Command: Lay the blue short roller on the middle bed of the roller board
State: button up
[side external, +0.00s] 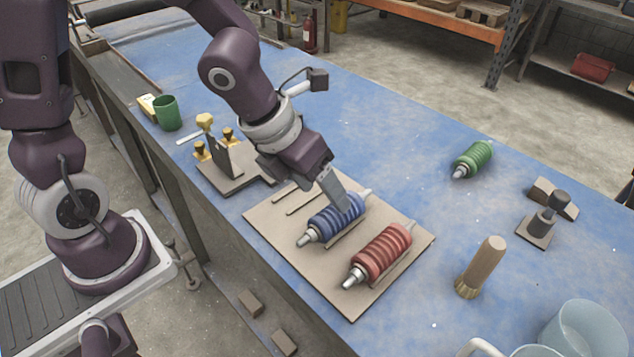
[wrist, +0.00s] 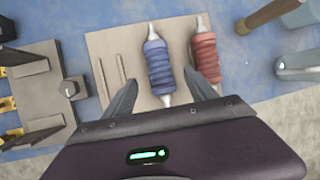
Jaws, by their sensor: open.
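The blue short roller (side external: 336,217) has a ribbed blue body and metal ends. It lies on the middle bed of the tan roller board (side external: 268,222), between an empty bed and a red roller (side external: 381,250). The blue roller also shows in the wrist view (wrist: 159,66). My gripper (side external: 336,193) is open and low over the blue roller. In the wrist view its two fingers (wrist: 160,80) stand apart, one on each side of the roller. I cannot tell whether either finger touches it. The far finger is mostly hidden in the side view.
A green roller (side external: 473,159) lies apart on the blue table. A bracket fixture (side external: 225,165) and a green cup (side external: 167,113) stand to the left. A wooden-handled tool (side external: 483,262), a dark stand (side external: 545,222) and a clear container (side external: 583,330) are to the right.

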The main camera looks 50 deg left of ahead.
jog(key=shift+s+a+r, duration=0.1)
jog(key=shift+s+r, duration=0.15)
jog(key=shift+r, duration=0.2)
jog(key=s+a+r+n+y, duration=0.25)
jog(key=a+r+n, duration=0.2)
jog(key=n, duration=0.55)
jog(key=s+a+r+n+y, duration=0.2)
jog(key=s+a+r+n, duration=0.25)
jog(key=n, duration=0.55)
jog(key=s+r+n+t+h, duration=0.1)
jog(key=s+r+n+h, duration=0.1)
jog(key=s+n, duration=0.6)
jog(key=n, duration=0.7)
jog(key=shift+a+r+n, duration=0.25)
jog(key=shift+r+n, duration=0.05)
jog(key=shift+r, duration=0.05)
jog(key=shift+c, duration=0.3)
